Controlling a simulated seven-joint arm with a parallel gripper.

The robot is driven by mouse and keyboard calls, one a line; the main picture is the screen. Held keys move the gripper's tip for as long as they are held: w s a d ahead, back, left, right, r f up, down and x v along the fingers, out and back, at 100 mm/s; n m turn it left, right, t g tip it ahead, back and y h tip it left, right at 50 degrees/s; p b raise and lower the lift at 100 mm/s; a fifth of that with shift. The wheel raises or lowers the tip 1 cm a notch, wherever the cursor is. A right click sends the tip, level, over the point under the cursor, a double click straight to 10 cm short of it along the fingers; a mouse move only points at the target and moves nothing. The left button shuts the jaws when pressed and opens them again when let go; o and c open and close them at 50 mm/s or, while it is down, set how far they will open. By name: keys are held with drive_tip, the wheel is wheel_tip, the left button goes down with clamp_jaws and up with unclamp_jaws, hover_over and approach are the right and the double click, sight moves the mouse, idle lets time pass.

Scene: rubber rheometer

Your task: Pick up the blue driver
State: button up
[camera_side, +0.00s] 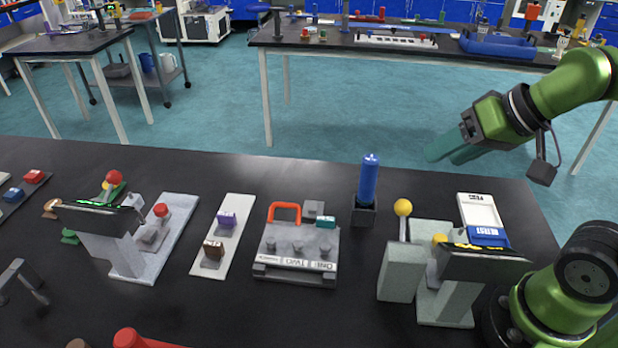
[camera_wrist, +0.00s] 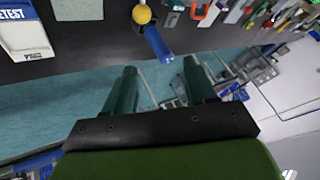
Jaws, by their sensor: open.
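The blue driver (camera_side: 368,180) stands upright in a small dark square holder (camera_side: 364,213) near the back edge of the black bench in the side view. In the wrist view the blue driver (camera_wrist: 158,44) shows near the top centre, beyond the fingertips. My gripper (camera_side: 436,155) is raised past the back edge of the bench, to the right of the driver and apart from it. In the wrist view its two green fingers (camera_wrist: 160,78) are spread apart with nothing between them.
A yellow ball-topped lever (camera_side: 403,208) on a grey machine stands right of the driver. A white tray marked RETEST (camera_side: 480,212) is further right. A grey plate with an orange handle (camera_side: 285,212) lies left. The bench between plate and driver is mostly clear.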

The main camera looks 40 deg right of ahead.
drive_tip(key=shift+o, duration=0.7)
drive_tip(key=n+g+h, duration=0.2)
drive_tip(key=n+g, duration=0.1)
drive_tip(key=g, duration=0.3)
hover_over(368, 176)
drive_tip(key=d, duration=0.1)
drive_tip(key=shift+w+f, duration=0.2)
drive_tip(key=shift+w, duration=0.05)
drive_tip(key=shift+n+g, duration=0.5)
drive_tip(key=shift+g, duration=0.1)
drive_tip(key=f, duration=1.4)
drive_tip(key=shift+w+d+f, duration=0.25)
drive_tip(key=shift+w+f, duration=0.1)
drive_tip(key=shift+w, duration=0.05)
